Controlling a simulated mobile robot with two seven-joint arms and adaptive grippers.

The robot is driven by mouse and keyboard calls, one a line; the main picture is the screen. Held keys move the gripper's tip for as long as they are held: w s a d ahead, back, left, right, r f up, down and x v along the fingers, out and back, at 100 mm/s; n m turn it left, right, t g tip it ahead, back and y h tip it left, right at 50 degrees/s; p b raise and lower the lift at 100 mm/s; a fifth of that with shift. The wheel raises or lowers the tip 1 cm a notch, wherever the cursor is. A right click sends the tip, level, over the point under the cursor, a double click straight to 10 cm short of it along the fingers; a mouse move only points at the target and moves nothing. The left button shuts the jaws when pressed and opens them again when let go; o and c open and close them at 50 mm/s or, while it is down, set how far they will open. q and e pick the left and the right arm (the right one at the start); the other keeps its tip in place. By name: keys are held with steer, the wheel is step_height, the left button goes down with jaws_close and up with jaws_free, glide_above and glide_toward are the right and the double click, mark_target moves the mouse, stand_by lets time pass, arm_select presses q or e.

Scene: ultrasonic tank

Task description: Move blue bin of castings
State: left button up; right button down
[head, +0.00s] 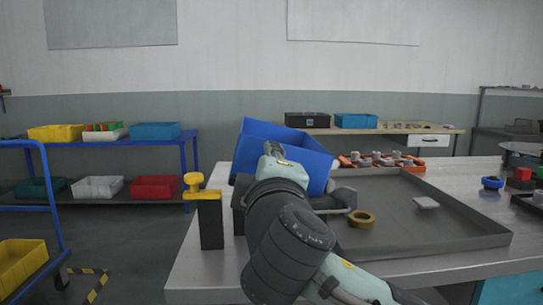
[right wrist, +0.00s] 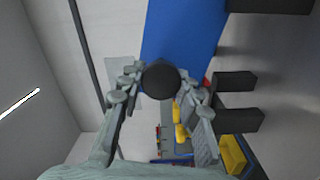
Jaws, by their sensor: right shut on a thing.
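My right gripper (head: 272,150) is at the bin's near side, partly hidden by my own wrist. In the right wrist view the fingers (right wrist: 160,90) are on either side of a dark round part (right wrist: 160,80), with the blue bin wall (right wrist: 185,35) right behind it. My left gripper is not in view.
A yellow handle on a black post (head: 211,222) stands at the bench's left edge. A large grey tray (head: 450,240) holds a tape roll (head: 361,218) and a pale block (head: 426,203). Orange racks (head: 380,160) lie behind it. A blue trolley (head: 50,210) stands at left.

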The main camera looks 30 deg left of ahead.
steer(key=shift+s+a+f+n, duration=0.3)
steer(key=shift+f+n, duration=0.1)
steer(key=shift+f, duration=0.1)
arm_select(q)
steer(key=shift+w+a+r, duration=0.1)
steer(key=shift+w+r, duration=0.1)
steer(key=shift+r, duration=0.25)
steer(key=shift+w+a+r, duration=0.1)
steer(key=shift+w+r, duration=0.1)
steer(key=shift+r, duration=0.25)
arm_select(e)
steer(key=shift+s+a+f+n, duration=0.15)
steer(key=shift+a+f+n, duration=0.1)
steer(key=shift+f+n, duration=0.3)
steer(key=shift+s+a+f+n, duration=0.15)
steer(key=shift+a+f+n, duration=0.2)
steer(key=shift+n, duration=0.3)
steer(key=shift+d+f, duration=0.1)
steer(key=shift+f, duration=0.05)
steer(key=c, duration=1.1)
jaws_free()
steer(key=shift+o, duration=0.2)
steer(key=v, duration=1.2)
